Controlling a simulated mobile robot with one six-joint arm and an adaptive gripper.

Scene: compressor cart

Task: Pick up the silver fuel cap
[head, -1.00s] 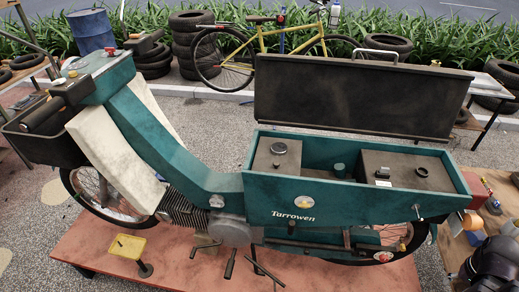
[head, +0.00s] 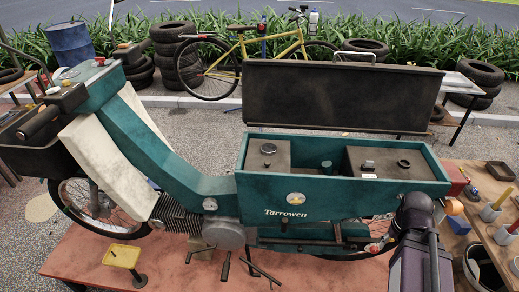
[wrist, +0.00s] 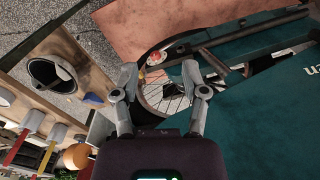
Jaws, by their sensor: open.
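The teal scooter's open seat compartment (head: 330,200) holds two dark brown boxes. A small silver and dark piece (head: 367,164) sits on the right box, beside a dark round ring or opening (head: 404,163). I cannot tell for certain which one is the fuel cap. My gripper (wrist: 160,82) is open and empty in the wrist view, facing the scooter's rear wheel and teal side. Neither silver piece shows in that view. In the head view my dark arm stands at the compartment's right end; its fingertips cannot be made out.
The raised dark lid (head: 340,97) stands behind the compartment. A wooden bench (head: 480,200) with pots and tools is at the right. The red platform (head: 180,262) is under the scooter. A small teal cylinder (head: 326,166) is between the boxes.

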